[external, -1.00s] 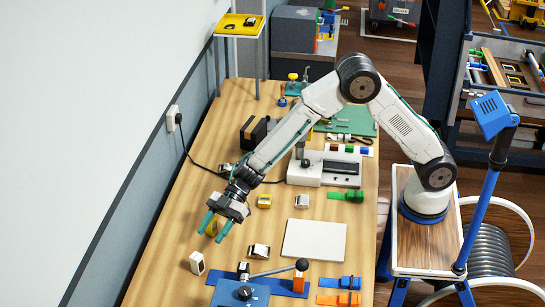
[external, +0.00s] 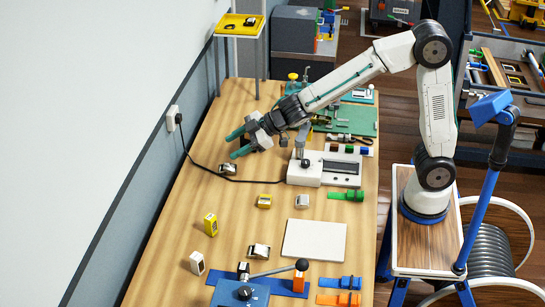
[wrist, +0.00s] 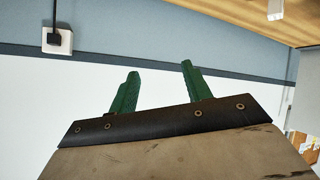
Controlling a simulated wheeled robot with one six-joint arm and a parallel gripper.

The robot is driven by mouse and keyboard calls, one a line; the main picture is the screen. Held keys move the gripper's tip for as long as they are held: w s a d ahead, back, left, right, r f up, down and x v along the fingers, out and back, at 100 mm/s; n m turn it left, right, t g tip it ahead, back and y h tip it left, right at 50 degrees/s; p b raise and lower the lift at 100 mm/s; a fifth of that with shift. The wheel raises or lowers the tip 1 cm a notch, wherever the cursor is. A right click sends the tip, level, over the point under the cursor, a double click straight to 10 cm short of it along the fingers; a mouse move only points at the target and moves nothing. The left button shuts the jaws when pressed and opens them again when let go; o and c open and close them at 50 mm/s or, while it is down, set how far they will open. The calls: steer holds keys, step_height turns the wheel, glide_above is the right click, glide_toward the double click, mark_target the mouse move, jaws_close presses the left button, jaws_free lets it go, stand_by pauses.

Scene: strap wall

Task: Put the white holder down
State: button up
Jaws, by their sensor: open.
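The white holder (external: 197,263) stands upright on the wooden bench near its left edge, towards the front, with nothing gripping it. My gripper (external: 236,144) is open and empty, raised over the back left part of the bench, well apart from the white holder. In the wrist view my two green fingers (wrist: 160,72) are spread with nothing between them; the holder is not in that view.
A yellow holder (external: 211,224) stands behind the white one. A white plate (external: 314,240) lies to the right, and a blue lever device (external: 240,293) is in front. A wall socket (external: 173,118) with a black cable is at the left. Bare wood lies around the holders.

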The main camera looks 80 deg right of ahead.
steer(key=s+d+r+m+g+h, duration=0.25)
steer(key=s+d, duration=0.35)
steer(key=s, duration=0.5)
steer(key=s+d+r+m+g+h, duration=0.1)
steer(key=s+d+m+g+h, duration=0.15)
steer(key=s+d, duration=0.65)
steer(key=s+a+f+m+g+y, duration=0.1)
steer(key=s+a+f+g, duration=0.1)
steer(key=s, duration=0.9)
steer(key=s+a+f+g+y, duration=0.1)
steer(key=s+a+g, duration=0.1)
steer(key=s, duration=1)
steer(key=shift+a+f+m+g, duration=0.2)
steer(key=shift+f+m+g, duration=0.15)
steer(key=shift+m+g, duration=0.05)
